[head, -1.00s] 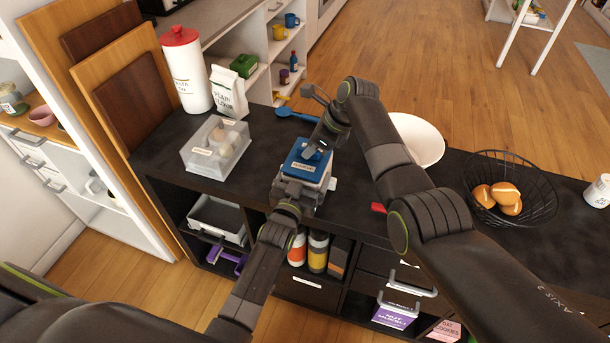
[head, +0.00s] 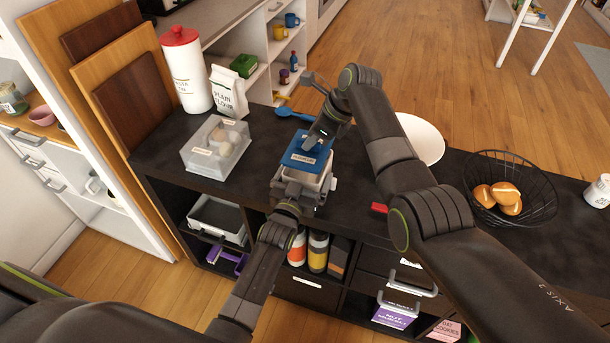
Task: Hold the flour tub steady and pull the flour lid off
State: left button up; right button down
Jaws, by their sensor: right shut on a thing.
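The flour lid (head: 308,157) is blue with a small pale label. My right gripper (head: 309,141) is shut on its top from above. The lid sits raised and slightly tilted over the pale flour tub (head: 316,181), whose upper part shows beneath it. I cannot tell whether the lid's far edge still touches the tub. The tub stands on the dark counter near its front edge. My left gripper (head: 300,190) is at the tub's front, low down, and hides much of it. Its grip on the tub is not clear.
A clear container (head: 216,150), a flour bag (head: 228,92) and a white canister with a red lid (head: 186,72) stand to the left. A blue spoon (head: 293,113) lies behind. A white plate (head: 422,137) and a wire basket with bread (head: 510,188) are on the right.

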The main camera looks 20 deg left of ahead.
aim_at(305, 155)
pick_arm(q)
jog(key=shift+r, duration=0.15)
jog(key=shift+r, duration=4.85)
